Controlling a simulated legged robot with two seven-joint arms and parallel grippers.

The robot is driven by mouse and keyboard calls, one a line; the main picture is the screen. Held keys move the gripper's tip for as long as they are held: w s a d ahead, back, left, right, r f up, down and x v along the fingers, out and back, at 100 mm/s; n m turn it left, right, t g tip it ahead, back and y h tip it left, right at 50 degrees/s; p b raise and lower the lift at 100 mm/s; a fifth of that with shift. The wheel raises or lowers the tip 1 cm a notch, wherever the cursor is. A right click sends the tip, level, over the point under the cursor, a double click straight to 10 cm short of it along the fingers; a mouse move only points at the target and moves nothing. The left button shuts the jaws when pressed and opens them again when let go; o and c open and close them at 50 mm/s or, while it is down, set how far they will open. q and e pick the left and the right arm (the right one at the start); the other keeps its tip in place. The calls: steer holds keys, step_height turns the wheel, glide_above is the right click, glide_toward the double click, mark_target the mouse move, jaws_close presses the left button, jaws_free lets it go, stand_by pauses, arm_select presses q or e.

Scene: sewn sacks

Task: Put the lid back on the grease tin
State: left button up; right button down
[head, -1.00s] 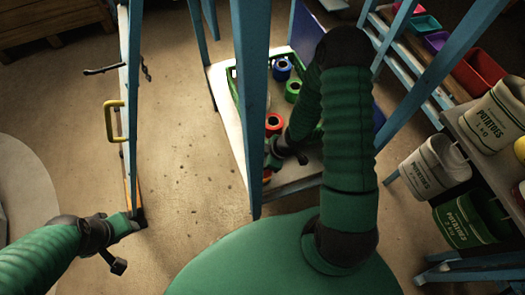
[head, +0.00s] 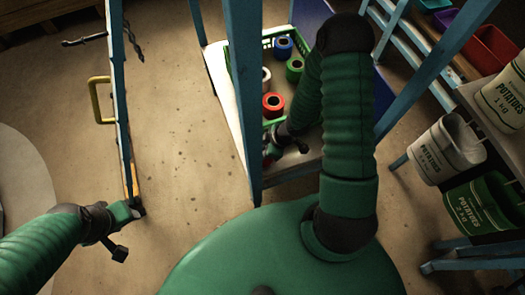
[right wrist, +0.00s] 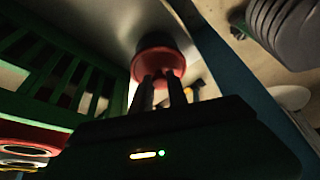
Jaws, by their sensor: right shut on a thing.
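In the right wrist view a red, round, tin-like thing (right wrist: 157,52) stands on a pale surface just beyond my fingers. A lighter red face is turned towards me. I cannot tell lid from tin body here. My right gripper (right wrist: 161,88) is shut on a small part at this face, mostly hidden between the fingers. In the head view my right gripper (head: 268,150) is low at the left side of the pale table, partly hidden by a blue post. My left gripper (head: 138,207) is at the lower end of the blue upright on the left; its jaws are unclear.
A green crate (head: 267,38) on the pale table (head: 222,80) holds several coloured rolls. A blue post (head: 243,90) stands close to my right arm. Potato sacks (head: 450,150) hang and stand at the right. A yellow handle (head: 97,100) is on the left upright (head: 120,100).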

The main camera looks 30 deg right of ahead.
steer(key=shift+d, duration=0.25)
steer(key=shift+a+r, duration=0.2)
steer(key=shift+a, duration=0.25)
steer(key=shift+d+p, duration=0.2)
steer(key=shift+p, duration=0.1)
steer(key=shift+d+f, duration=0.1)
steer(key=shift+d, duration=0.05)
arm_select(q)
steer(key=shift+d+r, duration=0.15)
steer(key=shift+r, duration=0.25)
steer(key=shift+a, duration=0.2)
arm_select(e)
steer(key=shift+a, duration=0.2)
arm_select(q)
steer(key=shift+d+r, duration=0.1)
steer(key=shift+r, duration=0.1)
arm_select(e)
steer(key=shift+s+d, duration=0.1)
arm_select(q)
steer(key=shift+r+p, duration=0.3)
steer(key=shift+p, duration=0.25)
arm_select(e)
steer(key=shift+f, duration=0.1)
